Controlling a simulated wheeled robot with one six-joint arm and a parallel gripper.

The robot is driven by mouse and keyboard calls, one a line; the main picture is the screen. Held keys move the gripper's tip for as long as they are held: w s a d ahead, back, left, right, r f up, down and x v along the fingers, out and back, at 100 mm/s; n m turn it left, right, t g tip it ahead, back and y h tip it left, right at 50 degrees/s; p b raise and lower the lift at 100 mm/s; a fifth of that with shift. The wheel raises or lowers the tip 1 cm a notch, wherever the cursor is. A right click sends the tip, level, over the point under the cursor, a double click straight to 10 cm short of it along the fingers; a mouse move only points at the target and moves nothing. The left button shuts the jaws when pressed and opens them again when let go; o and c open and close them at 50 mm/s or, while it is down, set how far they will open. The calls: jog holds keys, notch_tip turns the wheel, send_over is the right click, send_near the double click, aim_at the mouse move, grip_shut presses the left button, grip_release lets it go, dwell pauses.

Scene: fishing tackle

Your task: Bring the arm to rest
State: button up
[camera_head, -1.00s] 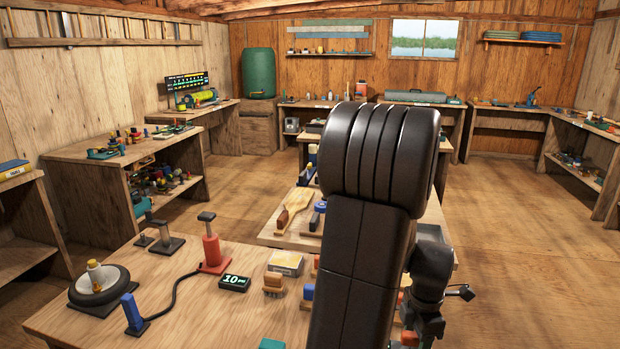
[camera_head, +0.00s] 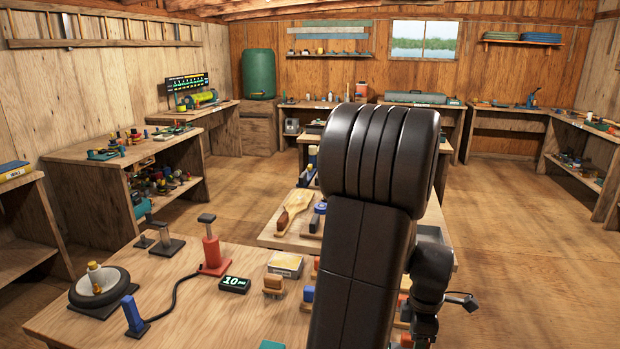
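My black arm rises through the middle right of the head view, with its rounded elbow at the top. Beyond it, the arm's far part hangs down on the right side, with a small dark piece sticking out to the right. My gripper (camera_head: 424,328) is at the lower end of this part, near the bottom edge of the picture. Its fingers cannot be made out, so whether it is open or shut, or holds anything, does not show.
The near workbench (camera_head: 185,290) carries a red pump (camera_head: 212,252), a pressure display (camera_head: 234,284), a round reel-like item (camera_head: 97,284) and small wooden-handled pieces. Another bench with a wooden paddle (camera_head: 294,209) stands behind my arm. The floor on the right (camera_head: 530,260) is clear.

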notch_tip(320, 180, up, 8)
jog(key=p, duration=0.5)
jog(key=shift+f, duration=0.2)
notch_tip(320, 180, down, 8)
jog(key=b, duration=0.6)
jog(key=shift+f, duration=0.1)
jog(key=shift+n, duration=1.1)
jog(key=n, duration=0.4)
jog(key=shift+r+n, duration=0.2)
jog(key=shift+n, duration=0.2)
notch_tip(320, 180, up, 10)
jog(key=p, duration=0.7)
jog(key=shift+f, duration=0.2)
jog(key=shift+r, duration=0.1)
jog(key=m, duration=0.2)
jog(key=shift+f+m, duration=0.2)
jog(key=shift+m, duration=0.2)
jog(key=m, duration=0.3)
jog(key=shift+f, duration=0.1)
jog(key=shift+f+m+p, duration=0.15)
jog(key=shift+m+p, duration=0.15)
jog(key=shift+m, duration=1.3)
